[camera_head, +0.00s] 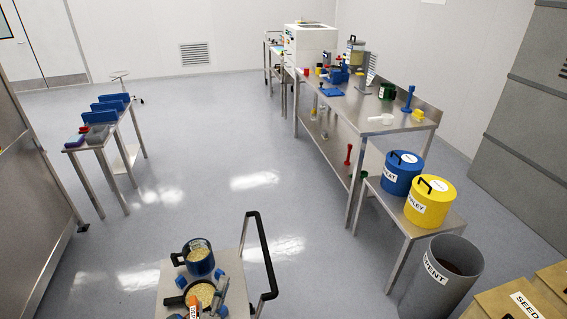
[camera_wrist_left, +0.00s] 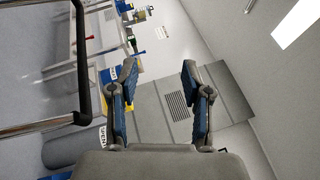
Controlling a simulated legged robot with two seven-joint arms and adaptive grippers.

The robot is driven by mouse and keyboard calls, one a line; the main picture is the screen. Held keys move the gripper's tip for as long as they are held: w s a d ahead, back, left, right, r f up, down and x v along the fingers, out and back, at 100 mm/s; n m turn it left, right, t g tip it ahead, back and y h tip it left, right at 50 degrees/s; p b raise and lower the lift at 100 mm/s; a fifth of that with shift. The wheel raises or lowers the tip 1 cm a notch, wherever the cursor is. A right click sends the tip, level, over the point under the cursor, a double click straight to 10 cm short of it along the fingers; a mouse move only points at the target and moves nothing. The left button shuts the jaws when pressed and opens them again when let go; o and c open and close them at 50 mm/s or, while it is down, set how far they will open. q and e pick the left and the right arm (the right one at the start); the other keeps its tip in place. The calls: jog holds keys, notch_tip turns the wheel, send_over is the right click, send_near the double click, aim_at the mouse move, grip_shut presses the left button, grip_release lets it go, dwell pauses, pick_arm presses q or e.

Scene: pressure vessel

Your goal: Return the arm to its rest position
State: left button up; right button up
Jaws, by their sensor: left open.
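Behind the fingers are grey panels with a vent. My right gripper does not show.
The trolley's dark handrail (camera_head: 265,255) rises right of the gripper. A steel bench (camera_head: 375,107) with several items, blue (camera_head: 402,172) and yellow (camera_head: 430,201) lidded drums and a grey bin (camera_head: 441,277) stand to the right. A side table (camera_head: 95,143) stands left. The middle floor is clear.

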pick_arm(q)
jog(key=s+a+f+n+g+y, duration=0.3)
jog(key=s+f+n+g, duration=0.1)
jog(key=f+n, duration=0.4)
jog(key=s+a+f+n+g+y, duration=0.35)
jog(key=s+f+n+g, duration=0.2)
jog(key=f, duration=0.35)
jog(key=s+d+f+n+g+h, duration=0.1)
jog(key=s+f+n+g, duration=0.3)
jog(key=s, duration=0.4)
jog(key=s+d+f+n+g+h, duration=0.1)
jog(key=s+f+n+g, duration=0.2)
jog(key=s+f, duration=0.3)
notch_tip(320, 180, down, 18)
jog(key=s+g, duration=0.2)
jog(key=s+f, duration=0.4)
jog(key=f, duration=0.4)
jog(key=s+a+f, duration=0.1)
jog(key=s+f, duration=0.4)
jog(key=f, duration=0.3)
jog(key=shift+s+f, duration=0.2)
jog(key=shift+f, duration=0.2)
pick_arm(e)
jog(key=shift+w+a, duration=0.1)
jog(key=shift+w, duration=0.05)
pick_arm(q)
jog(key=shift+g, duration=0.25)
jog(key=shift+c, duration=0.6)
